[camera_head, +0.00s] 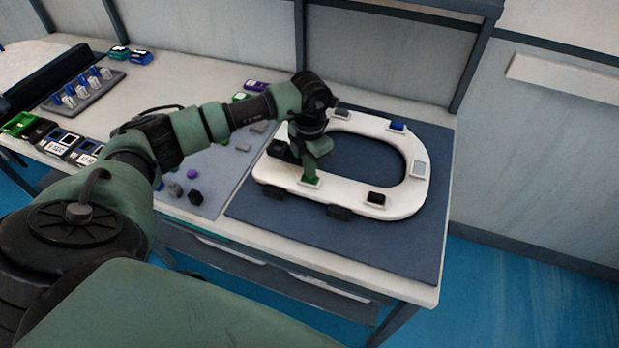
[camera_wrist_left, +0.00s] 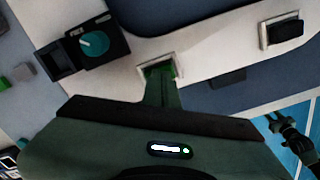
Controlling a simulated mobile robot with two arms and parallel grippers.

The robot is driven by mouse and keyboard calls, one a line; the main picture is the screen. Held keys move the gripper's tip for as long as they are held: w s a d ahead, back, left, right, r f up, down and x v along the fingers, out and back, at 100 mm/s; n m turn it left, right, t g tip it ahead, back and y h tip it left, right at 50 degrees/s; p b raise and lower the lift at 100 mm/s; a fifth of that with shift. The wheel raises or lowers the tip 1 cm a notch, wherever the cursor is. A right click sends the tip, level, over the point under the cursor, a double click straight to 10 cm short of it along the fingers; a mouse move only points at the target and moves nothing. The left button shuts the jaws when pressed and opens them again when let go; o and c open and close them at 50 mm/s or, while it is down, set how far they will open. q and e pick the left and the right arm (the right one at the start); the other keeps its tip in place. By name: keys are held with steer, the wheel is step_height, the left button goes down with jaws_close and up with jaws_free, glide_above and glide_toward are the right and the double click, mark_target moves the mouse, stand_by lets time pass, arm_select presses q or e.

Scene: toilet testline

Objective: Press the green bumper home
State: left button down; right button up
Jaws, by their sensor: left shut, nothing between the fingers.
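The white toilet seat ring (camera_head: 345,198) lies on a dark blue mat. The green bumper (camera_head: 312,181) sits in a pale-rimmed slot at the seat's near left. My left gripper (camera_head: 308,174) is shut and empty, with its fingertips down at the green bumper. In the left wrist view the fingertips (camera_wrist_left: 160,82) partly cover the green bumper (camera_wrist_left: 158,70) and seem to touch it. How deep the bumper sits is hidden. A green and black arm end, apparently my right gripper (camera_wrist_left: 288,132), shows at the right of the wrist view, too small to read.
Other seat slots hold a blue bumper (camera_head: 397,126), a grey one (camera_head: 419,168) and a black one (camera_head: 376,198). A black device with a teal knob (camera_wrist_left: 95,43) stands left of the green bumper. Loose small blocks (camera_head: 194,197) lie left of the mat (camera_head: 420,250).

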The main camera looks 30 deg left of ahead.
arm_select(q)
steer(key=shift+f+b, duration=0.3)
steer(key=shift+f, duration=0.15)
steer(key=shift+r, duration=0.1)
stand_by(0.4)
step_height(320, 180, up, 8)
steer(key=p, duration=0.5)
stand_by(0.3)
stand_by(0.4)
